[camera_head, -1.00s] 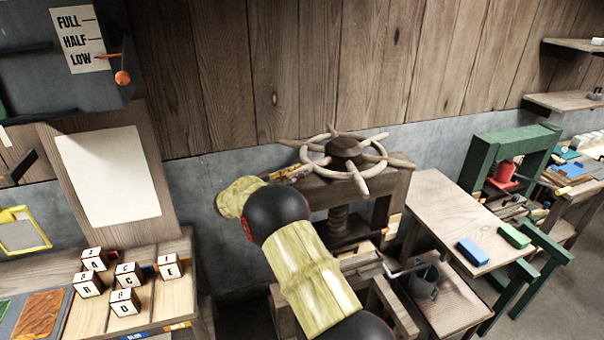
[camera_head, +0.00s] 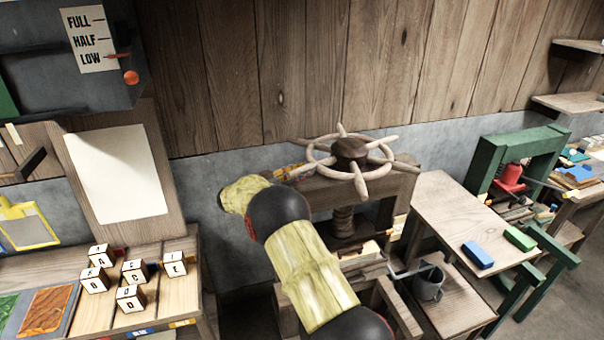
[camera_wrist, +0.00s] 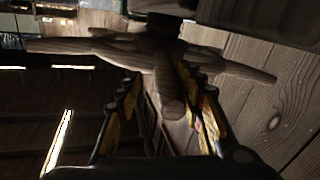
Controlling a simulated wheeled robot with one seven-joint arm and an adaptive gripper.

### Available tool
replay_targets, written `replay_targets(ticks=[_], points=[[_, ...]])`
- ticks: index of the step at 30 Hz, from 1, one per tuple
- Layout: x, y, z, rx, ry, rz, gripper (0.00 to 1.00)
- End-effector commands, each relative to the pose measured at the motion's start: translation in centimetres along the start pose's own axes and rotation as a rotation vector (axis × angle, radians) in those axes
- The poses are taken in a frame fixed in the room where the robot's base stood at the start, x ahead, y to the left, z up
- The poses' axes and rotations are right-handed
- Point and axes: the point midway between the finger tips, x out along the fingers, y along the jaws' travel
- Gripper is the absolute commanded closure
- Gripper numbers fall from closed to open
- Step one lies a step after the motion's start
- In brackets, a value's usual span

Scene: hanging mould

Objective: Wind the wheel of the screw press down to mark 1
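The screw press has a pale wooden wheel (camera_head: 350,155) with several spoke handles around a dark hub. My gripper (camera_head: 292,172) is at the wheel's left side, mostly hidden behind my wrist in the head view. In the wrist view, my gripper (camera_wrist: 160,95) has its two yellow-and-black fingers apart, with a wheel spoke (camera_wrist: 168,85) lying in the gap. The fingers appear clear of it.
A side table (camera_head: 450,215) holds a blue and a green block. A green press (camera_head: 520,160) is farther right. Lettered cubes (camera_head: 133,271) stand on the left bench. The plank wall (camera_head: 300,70) is close behind.

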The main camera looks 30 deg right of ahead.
Motion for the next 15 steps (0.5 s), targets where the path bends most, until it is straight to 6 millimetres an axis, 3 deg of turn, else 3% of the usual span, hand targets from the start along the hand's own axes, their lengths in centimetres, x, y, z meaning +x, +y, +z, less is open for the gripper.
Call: replay_targets(ticks=[1, 11, 15], points=[[0.1, 0.2, -2.2, 0.03, 0.017, 0.003, 0.6], [0.0, 0.1, -2.2, 0.03, 0.017, 0.002, 0.58], [-1.1, 0.0, -2.1, 0.03, 0.017, 0.0, 0.58]])
